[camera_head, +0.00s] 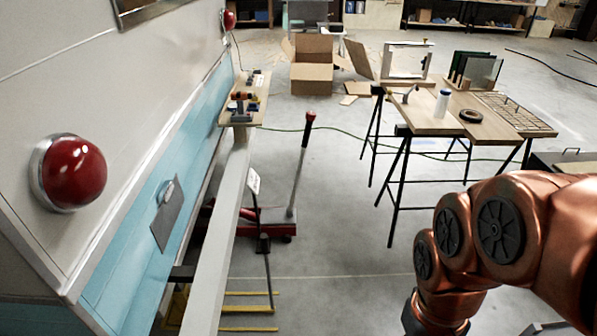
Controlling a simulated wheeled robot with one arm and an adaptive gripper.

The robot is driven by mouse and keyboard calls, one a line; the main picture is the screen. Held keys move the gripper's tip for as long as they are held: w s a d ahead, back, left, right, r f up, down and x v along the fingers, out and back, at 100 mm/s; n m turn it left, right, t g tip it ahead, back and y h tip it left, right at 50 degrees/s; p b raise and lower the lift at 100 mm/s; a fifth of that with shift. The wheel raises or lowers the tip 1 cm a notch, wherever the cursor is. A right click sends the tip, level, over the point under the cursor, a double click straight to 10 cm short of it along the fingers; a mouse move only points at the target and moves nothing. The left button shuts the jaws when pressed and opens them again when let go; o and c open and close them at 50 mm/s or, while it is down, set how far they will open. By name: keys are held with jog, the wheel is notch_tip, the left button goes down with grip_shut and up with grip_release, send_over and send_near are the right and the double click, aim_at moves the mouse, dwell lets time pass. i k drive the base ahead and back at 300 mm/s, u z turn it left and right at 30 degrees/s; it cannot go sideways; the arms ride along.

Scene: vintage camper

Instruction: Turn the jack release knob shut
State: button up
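A red floor jack (277,221) stands on the concrete floor, partly hidden behind the long pale beam beside the camper. Its grey handle (297,180) rises nearly upright, leaning a little to the right, with a dark grip and a small red end piece (310,115) at the top. I cannot tell whether this red piece is the release knob or how it is turned. My copper-coloured arm fills the lower right, well apart from the jack. My gripper is not in view; the arm runs out of the bottom of the picture.
The camper (118,160) with its red lamp (74,172) takes up the left. The pale beam (222,230) extends forward, with a wooden board of tools (232,112) at its far end. A trestle table (428,122) stands at right. Floor between jack and table is mostly clear.

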aim_at(311, 116)
jog(key=z, duration=0.55)
jog(key=i, duration=2)
jog(key=u, duration=1.1)
jog(key=i, duration=0.75)
jog(key=u, duration=0.8)
